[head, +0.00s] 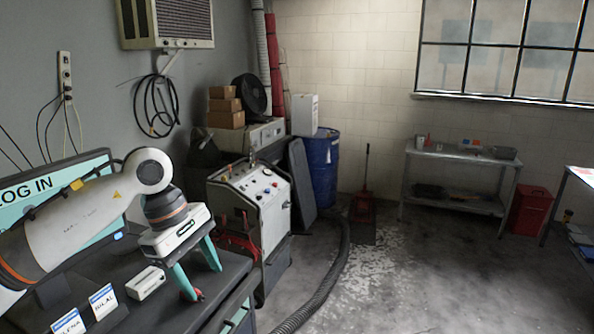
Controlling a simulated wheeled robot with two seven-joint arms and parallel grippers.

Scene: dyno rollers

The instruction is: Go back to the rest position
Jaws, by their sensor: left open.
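My left gripper (201,281) shows at the lower left, at the end of my white arm that comes in from the left. Its two teal fingers point down and are spread apart, with nothing visible between them. It hangs over the dark workbench (165,312) near its right edge. A small white box-shaped device (145,283) sits on the bench just left of the fingers, apart from them as far as I can tell. My right gripper is not in view.
Two name cards (103,301) stand on the bench, before a "LOG IN" screen (25,205) partly behind my arm. A control cabinet (252,195) stands right of the bench. A thick hose (335,275) lies on the floor. The floor centre right is mostly clear.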

